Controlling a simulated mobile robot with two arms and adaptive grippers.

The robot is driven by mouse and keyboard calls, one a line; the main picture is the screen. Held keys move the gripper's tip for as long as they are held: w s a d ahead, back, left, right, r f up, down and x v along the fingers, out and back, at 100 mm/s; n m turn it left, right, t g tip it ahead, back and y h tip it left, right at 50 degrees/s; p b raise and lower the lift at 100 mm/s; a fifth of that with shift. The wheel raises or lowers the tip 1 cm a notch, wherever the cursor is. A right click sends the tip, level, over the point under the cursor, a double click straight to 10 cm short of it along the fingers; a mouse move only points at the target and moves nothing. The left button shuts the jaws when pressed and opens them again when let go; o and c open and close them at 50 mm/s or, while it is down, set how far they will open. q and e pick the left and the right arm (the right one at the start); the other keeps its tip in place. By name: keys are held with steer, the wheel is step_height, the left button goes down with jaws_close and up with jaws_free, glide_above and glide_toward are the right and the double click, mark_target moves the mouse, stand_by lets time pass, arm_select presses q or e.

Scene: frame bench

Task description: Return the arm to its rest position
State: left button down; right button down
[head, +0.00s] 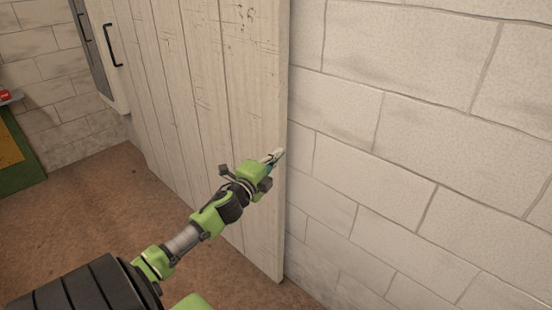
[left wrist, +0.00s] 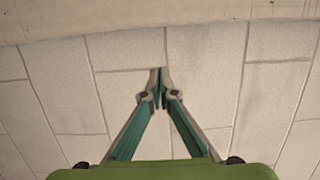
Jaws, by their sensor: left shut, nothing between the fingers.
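My left arm is green and dark grey and reaches up from the lower left in the head view. Its gripper (head: 274,158) is in front of the right edge of a white plank door (head: 205,90). The left wrist view shows the two teal fingers meeting at their tips (left wrist: 158,88), shut with nothing between them. Beyond the fingertips in that view is a block wall (left wrist: 230,75). I cannot tell whether the gripper touches the door. My right gripper is in neither view.
A pale block wall (head: 420,150) fills the right side. Brown floor (head: 90,215) lies open at left.

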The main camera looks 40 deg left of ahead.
arm_select(q)
steer(key=shift+s+f, duration=0.1)
steer(key=shift+s, duration=0.3)
steer(key=s+f+n+g, duration=0.2)
steer(key=f, duration=0.8)
steer(key=s+f+n+g, duration=0.2)
steer(key=f, duration=0.8)
steer(key=s+d+f+n+g, duration=0.1)
steer(key=s+d+f+g, duration=0.1)
steer(key=s+f, duration=0.35)
steer(key=s+d+f+n+g+h, duration=0.1)
steer(key=s+d+f, duration=0.15)
steer(key=f, duration=0.65)
steer(key=s+d+f+n+g, duration=0.1)
steer(key=s+f+n+g, duration=0.1)
steer(key=s+f, duration=0.35)
steer(key=s+d+f+n+g+h, duration=0.1)
steer(key=s+d+f+g, duration=0.1)
steer(key=s+d+f, duration=0.5)
steer(key=s+d+f+n+g+h, duration=0.1)
steer(key=s+d+f+n+g, duration=0.1)
steer(key=s+d+f, duration=0.6)
steer(key=s+d+f+n+g+h, duration=0.1)
steer(key=s+d+f+g, duration=0.2)
steer(key=s+d+f, duration=0.5)
steer(key=s, duration=1)
steer(key=shift+s+n, duration=0.4)
